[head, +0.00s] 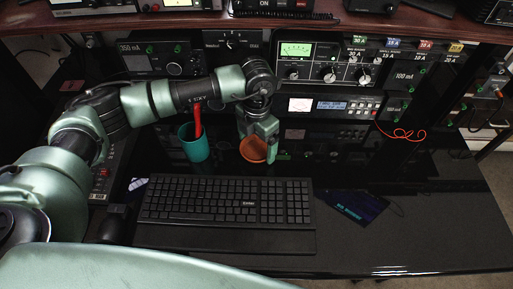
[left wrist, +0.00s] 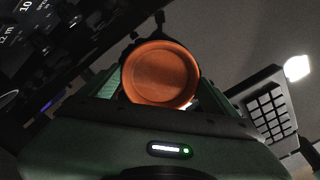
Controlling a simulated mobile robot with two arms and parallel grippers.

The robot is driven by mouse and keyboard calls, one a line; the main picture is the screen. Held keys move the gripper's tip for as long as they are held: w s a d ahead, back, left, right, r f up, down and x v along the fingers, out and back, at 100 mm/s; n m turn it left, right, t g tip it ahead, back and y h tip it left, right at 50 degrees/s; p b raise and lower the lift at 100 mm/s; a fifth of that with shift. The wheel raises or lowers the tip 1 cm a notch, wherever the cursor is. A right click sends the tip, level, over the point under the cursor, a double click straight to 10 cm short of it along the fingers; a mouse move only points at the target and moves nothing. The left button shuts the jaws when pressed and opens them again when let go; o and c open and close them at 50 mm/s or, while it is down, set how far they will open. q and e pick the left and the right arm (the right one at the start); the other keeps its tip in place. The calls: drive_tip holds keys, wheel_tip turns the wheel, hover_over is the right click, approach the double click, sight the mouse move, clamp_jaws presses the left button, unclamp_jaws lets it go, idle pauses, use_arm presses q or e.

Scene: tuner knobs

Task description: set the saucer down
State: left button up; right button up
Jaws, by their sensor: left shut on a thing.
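An orange saucer (head: 252,150) shows in the head view behind the keyboard, just below the radio panels. My left gripper (head: 266,140) is shut on it and covers its right part. In the left wrist view the saucer (left wrist: 160,76) sits between the fingers, with its round face turned to the camera. In the head view the saucer looks tilted. I cannot tell whether it touches the desk. My right gripper is not in view.
A teal cup (head: 194,146) with a red thing in it stands left of the saucer. A black keyboard (head: 225,203) lies in front. A dark card (head: 357,207) lies to the right. Radio panels with knobs (head: 327,73) rise behind. The desk's right part (head: 440,215) is clear.

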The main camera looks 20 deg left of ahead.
sight(257, 149)
use_arm(q)
drive_tip(key=shift+w+f, duration=0.1)
drive_tip(key=shift+f, duration=0.1)
drive_tip(key=o, duration=1.7)
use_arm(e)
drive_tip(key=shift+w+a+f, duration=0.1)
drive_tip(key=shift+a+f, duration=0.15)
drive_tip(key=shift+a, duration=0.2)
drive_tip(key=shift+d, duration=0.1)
use_arm(q)
drive_tip(key=shift+r+p, duration=0.3)
wheel_tip(257, 149, up, 12)
drive_tip(key=p, duration=0.6)
drive_tip(key=shift+f, duration=0.15)
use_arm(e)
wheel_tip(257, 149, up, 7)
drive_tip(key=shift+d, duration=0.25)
use_arm(q)
drive_tip(key=shift+f, duration=0.1)
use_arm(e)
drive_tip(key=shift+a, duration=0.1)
